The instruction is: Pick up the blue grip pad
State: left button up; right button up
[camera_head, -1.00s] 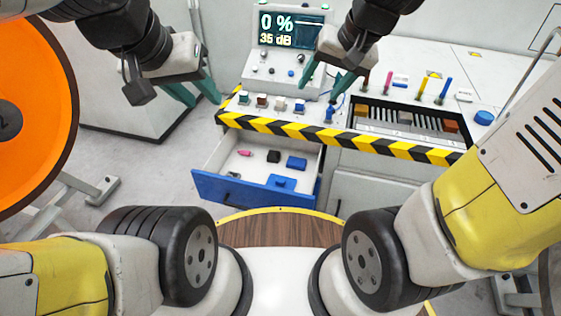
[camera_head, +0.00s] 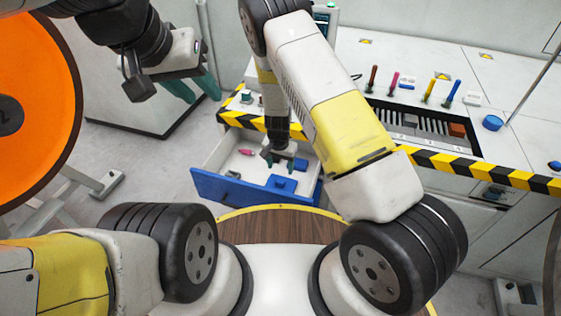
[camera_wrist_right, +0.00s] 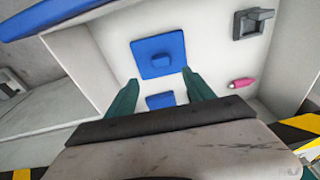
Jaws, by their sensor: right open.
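Two blue pieces lie in the open drawer. A flat blue pad with a raised square knob (camera_head: 281,183) is near the drawer's front; it also shows in the right wrist view (camera_wrist_right: 158,46). A smaller blue block (camera_wrist_right: 160,101) shows between my right fingers in that view, partly hidden by the gripper. I cannot tell for sure which one is the grip pad. My right gripper (camera_head: 281,161) (camera_wrist_right: 161,90) is open and empty, pointing down into the drawer. My left gripper (camera_head: 195,88) is open and empty, left of the console.
The white drawer (camera_head: 213,171) also holds a pink piece (camera_head: 246,152) (camera_wrist_right: 240,83) and a dark grey piece (camera_wrist_right: 252,22). Colored handles stand on the counter. An orange wheel (camera_head: 35,100) is at the left.

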aim_at(280, 181)
jog(key=f, duration=0.3)
jog(key=w+f, duration=0.1)
jog(key=f, duration=0.5)
jog(key=shift+w+f, duration=0.25)
jog(key=shift+f, duration=0.1)
grip_shut()
